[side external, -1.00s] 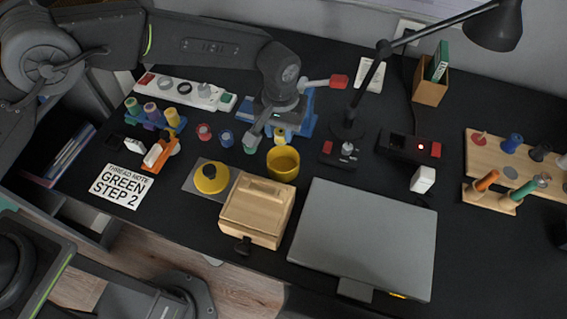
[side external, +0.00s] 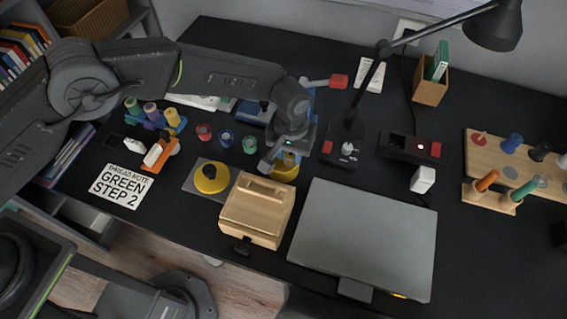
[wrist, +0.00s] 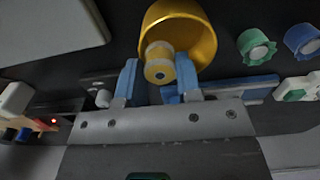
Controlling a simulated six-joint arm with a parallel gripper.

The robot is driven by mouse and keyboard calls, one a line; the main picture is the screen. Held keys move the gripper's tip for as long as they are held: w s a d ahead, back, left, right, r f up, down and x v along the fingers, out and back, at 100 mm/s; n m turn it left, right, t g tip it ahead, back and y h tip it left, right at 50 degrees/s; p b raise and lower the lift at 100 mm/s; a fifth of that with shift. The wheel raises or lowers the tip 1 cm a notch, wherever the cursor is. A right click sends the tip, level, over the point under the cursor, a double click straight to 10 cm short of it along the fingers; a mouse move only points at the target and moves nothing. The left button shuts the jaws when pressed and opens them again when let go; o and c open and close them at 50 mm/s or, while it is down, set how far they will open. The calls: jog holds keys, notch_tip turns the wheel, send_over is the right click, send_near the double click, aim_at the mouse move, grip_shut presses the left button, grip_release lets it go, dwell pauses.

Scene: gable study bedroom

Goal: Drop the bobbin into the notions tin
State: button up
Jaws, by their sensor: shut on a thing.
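The notions tin (side external: 288,173) is a round, open, yellow tin behind the wooden box in the side view. It shows large in the wrist view (wrist: 203,38). My gripper (wrist: 158,78) is shut on a small bobbin (wrist: 158,52) with pale flanges and a yellow middle, held between its blue fingers. In the wrist view the bobbin overlaps the tin's opening; its exact height over the rim is unclear. In the side view my gripper (side external: 278,160) is at the tin and covers part of it; the bobbin is hard to make out there.
A wooden box (side external: 257,208) and a grey flat panel (side external: 365,235) lie in front. A lamp (side external: 350,125) stands behind right. A note (side external: 121,186) reads "GREEN STEP 2".

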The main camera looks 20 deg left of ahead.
jog(key=o, duration=1)
jog(key=shift+r, duration=0.1)
notch_tip(320, 180, up, 14)
jog(key=shift+f, duration=0.15)
